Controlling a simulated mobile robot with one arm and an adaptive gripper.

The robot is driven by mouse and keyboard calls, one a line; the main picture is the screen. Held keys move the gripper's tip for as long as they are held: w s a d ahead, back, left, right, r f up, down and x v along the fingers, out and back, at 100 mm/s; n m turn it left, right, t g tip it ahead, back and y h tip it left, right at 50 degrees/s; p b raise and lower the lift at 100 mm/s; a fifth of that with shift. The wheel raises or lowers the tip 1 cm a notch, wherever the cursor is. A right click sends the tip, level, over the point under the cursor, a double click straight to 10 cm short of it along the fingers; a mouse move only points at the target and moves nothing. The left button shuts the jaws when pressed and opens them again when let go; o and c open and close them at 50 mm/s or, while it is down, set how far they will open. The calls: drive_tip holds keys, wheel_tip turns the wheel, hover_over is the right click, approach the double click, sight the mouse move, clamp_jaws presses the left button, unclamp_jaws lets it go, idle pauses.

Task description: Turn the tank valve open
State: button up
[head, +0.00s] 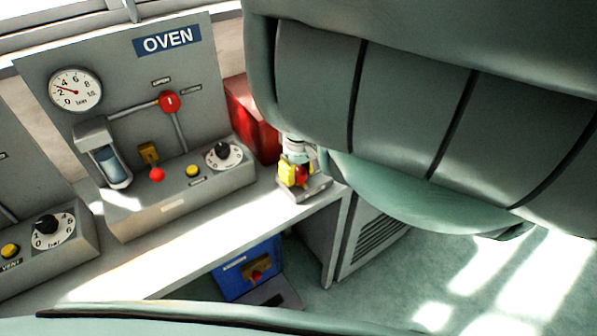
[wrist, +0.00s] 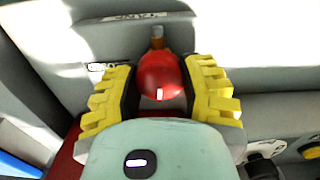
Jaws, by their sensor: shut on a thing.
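A red round knob (wrist: 161,75) with a white mark shows in the wrist view, between the two yellow fingers of my gripper (wrist: 161,92). A short brass-coloured stem (wrist: 157,36) shows just beyond it, on a grey surface with a small label. My gripper is shut on the knob. In the head view my gripper (head: 296,174) is at the right end of the bench, above a small grey base (head: 308,190). A bit of red shows between its fingers there. My own arm hides much of the right side, and the valve's opening angle cannot be told.
The grey OVEN panel (head: 125,80) stands left of my gripper, with a gauge (head: 75,90), a red round control (head: 169,101) and a black dial knob (head: 221,150). A red box (head: 252,120) stands behind. A blue unit (head: 250,268) sits below the bench.

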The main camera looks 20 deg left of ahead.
sight(299, 170)
drive_tip(key=shift+n, duration=0.6)
drive_tip(key=o, duration=1.2)
wheel_tip(299, 170, up, 6)
drive_tip(key=shift+w+r, duration=0.1)
drive_tip(key=shift+w, duration=0.05)
drive_tip(key=shift+r, duration=0.65)
drive_tip(key=shift+o, duration=1.4)
